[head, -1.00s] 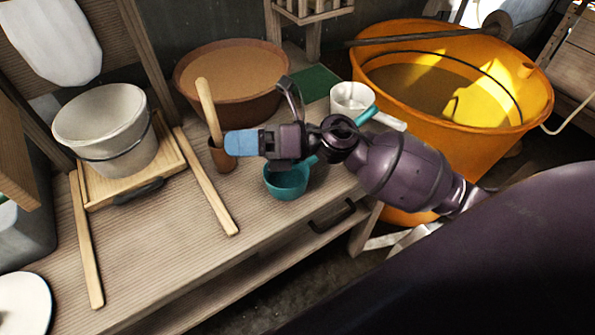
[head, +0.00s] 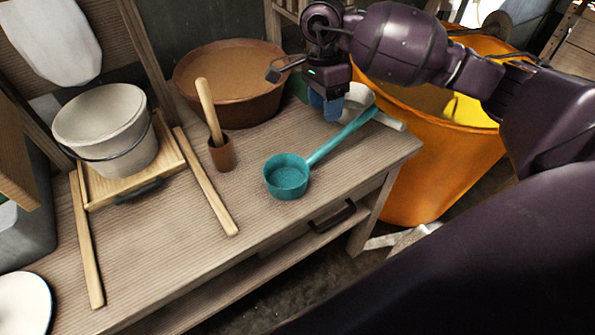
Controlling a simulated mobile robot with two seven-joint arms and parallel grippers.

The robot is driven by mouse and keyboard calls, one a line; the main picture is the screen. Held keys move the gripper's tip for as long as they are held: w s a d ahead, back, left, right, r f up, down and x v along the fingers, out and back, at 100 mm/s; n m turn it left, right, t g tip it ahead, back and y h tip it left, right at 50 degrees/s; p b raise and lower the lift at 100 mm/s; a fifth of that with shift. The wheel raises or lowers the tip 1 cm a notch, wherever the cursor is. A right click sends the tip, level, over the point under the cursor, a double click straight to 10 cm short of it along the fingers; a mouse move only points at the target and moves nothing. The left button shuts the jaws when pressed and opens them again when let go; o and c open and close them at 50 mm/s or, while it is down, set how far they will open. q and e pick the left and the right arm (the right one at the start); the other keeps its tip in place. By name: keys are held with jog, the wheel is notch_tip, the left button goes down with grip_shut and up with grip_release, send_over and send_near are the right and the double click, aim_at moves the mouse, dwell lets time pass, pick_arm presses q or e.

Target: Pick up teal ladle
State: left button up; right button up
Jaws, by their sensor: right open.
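The teal ladle (head: 287,176) lies on the wooden table, its round bowl toward the middle and its handle running up and right toward the white cup. My right gripper (head: 332,108) is above and behind the handle in the head view, blue fingertips pointing down. It is open and empty, and appears apart from the ladle. My left gripper is not in view.
A white cup (head: 357,98) stands behind the handle's end. A brown bowl (head: 235,85), a small brown cup (head: 222,155) with a wooden stick and a white bucket (head: 105,130) stand left. An orange tub (head: 440,165) is right. The table front (head: 190,265) is clear.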

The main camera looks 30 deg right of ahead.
aim_at(330, 141)
jog(key=f, duration=0.2)
jog(key=s+f, duration=0.1)
jog(key=f, duration=0.2)
jog(key=shift+f, duration=0.1)
jog(key=shift+s+d+f+b, duration=0.1)
jog(key=shift+s+f, duration=0.1)
jog(key=shift+f, duration=0.7)
jog(key=shift+s+d+f+b, duration=0.15)
jog(key=shift+s+f, duration=0.1)
jog(key=shift+f, duration=0.6)
jog(key=shift+s+d+f+b, duration=0.1)
jog(key=shift+s+f, duration=0.1)
jog(key=shift+f, duration=0.7)
grip_shut()
